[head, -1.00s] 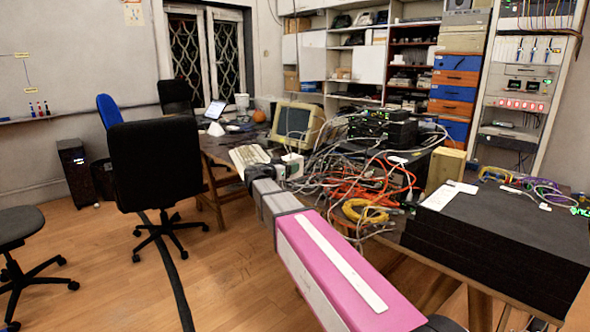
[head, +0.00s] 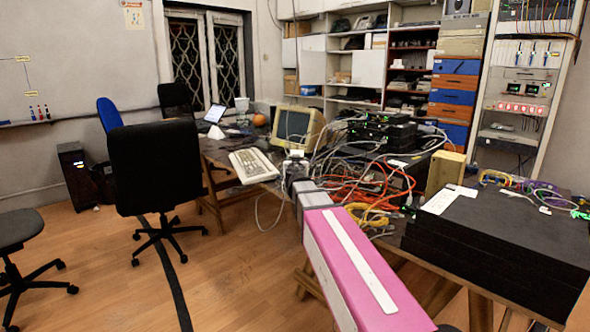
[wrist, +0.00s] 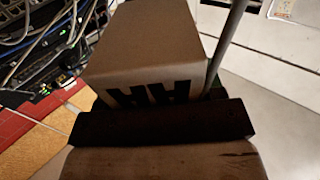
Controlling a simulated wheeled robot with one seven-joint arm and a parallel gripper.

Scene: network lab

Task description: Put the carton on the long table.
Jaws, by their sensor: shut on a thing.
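The carton (wrist: 150,45) is brown cardboard with black print and fills the upper middle of the wrist view. My gripper (wrist: 162,122) shows there as a dark bar across the carton, shut on it. In the head view my arm reaches forward over the front of the long table (head: 216,152), with my gripper (head: 298,172) at its far end. The carton is not clearly made out there, being hidden behind my arm and gripper. I cannot tell whether it touches the table.
Tangled cables (head: 365,180) and black devices crowd the right. A yellowish box (head: 445,170) and a black stack (head: 500,240) are farther right. A black chair (head: 155,170) stands left on open floor.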

